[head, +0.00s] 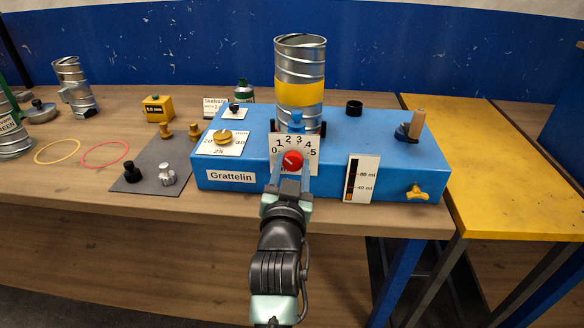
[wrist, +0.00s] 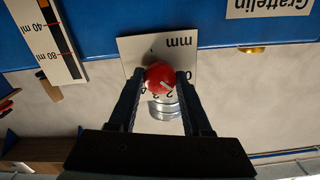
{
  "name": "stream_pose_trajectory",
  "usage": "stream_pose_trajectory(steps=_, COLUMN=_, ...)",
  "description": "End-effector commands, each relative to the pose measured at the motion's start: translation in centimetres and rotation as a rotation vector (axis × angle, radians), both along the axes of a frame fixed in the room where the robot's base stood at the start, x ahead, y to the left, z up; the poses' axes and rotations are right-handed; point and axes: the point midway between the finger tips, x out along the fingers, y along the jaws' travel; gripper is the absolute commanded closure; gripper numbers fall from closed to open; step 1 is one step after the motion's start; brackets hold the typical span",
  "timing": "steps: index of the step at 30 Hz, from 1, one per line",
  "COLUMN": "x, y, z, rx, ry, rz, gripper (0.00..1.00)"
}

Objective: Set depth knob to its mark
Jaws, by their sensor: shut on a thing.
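The red knob (head: 292,160) sits on a white dial plate (head: 312,167) on the front of the blue machine. The plate carries figures from 0 at left, over the top, to 5 at right. My gripper (head: 290,168) reaches it from the front, one finger on each side, shut on the knob. In the wrist view, which is upside down, the fingers flank the red knob (wrist: 159,74). A pale line on the knob points down and right there, roughly toward the low figures. The exact reading is unclear, and I cannot make out a separate target mark. "mm" is on the plate (wrist: 140,47).
The blue machine (head: 215,181) also bears a brass knob (head: 223,137), a ml gauge (head: 361,178), a yellow tap (head: 417,193) and a wooden-handled crank (head: 416,124). A metal spiral duct (head: 299,60) stands behind the dial. Small knobs lie on a grey mat (head: 150,158) at left.

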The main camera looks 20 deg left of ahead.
Motion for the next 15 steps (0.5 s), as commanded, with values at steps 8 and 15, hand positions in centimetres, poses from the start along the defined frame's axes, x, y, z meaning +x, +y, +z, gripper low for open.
stream_pose_trajectory(steps=8, x=-0.01, y=0.03, z=-0.06, rx=0.006, ry=0.004, rz=0.0, gripper=1.0)
stream_pose_trajectory(steps=15, x=-0.01, y=0.02, z=-0.05, rx=0.004, ry=0.003, rz=0.0, gripper=0.33)
